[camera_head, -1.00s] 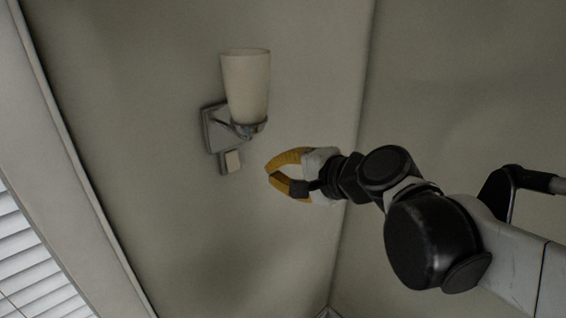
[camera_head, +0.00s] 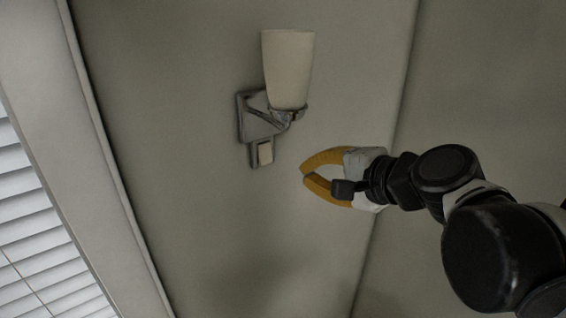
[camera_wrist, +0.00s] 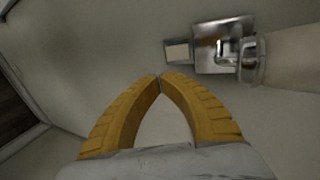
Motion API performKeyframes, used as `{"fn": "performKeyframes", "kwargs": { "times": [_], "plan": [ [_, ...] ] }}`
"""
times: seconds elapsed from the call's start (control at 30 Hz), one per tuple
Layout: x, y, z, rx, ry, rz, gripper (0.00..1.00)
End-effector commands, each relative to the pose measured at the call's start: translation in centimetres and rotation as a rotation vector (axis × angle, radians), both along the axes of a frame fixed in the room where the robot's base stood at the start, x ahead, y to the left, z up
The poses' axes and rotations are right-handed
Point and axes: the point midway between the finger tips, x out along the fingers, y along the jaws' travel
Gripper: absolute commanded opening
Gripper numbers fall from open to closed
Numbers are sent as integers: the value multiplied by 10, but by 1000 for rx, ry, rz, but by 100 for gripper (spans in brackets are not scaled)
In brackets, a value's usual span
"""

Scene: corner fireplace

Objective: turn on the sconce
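The sconce has a pale, unlit cup-shaped shade (camera_head: 287,68) on a shiny metal wall bracket (camera_head: 256,118). A small cream switch (camera_head: 265,153) on a grey plate sits just below the bracket. My gripper (camera_head: 304,171), with yellow fingers, is to the right of the switch and slightly lower, apart from it. In the wrist view my gripper's fingertips (camera_wrist: 160,77) meet with nothing between them. The switch (camera_wrist: 177,53) shows there just above and right of the tips, with the bracket (camera_wrist: 222,46) to its right and the shade (camera_wrist: 292,61) at the right edge.
A window with white blinds (camera_head: 35,230) and its pale frame (camera_head: 75,150) are at the left. A wall corner (camera_head: 392,120) runs behind my arm. The wall around the sconce is bare and free.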

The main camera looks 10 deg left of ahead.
Motion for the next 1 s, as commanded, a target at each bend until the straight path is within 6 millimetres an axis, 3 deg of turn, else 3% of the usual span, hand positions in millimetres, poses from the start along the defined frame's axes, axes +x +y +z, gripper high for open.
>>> {"fn": "performKeyframes", "kwargs": {
  "times": [0.4, 0.53, 1.0],
  "plan": [
    [51, 61, -34, -1, -1, 3, 0],
    [65, 76, -36, -1, -3, 1, 0],
    [76, 89, -39, -1, -1, -1, 0]
  ]
}}
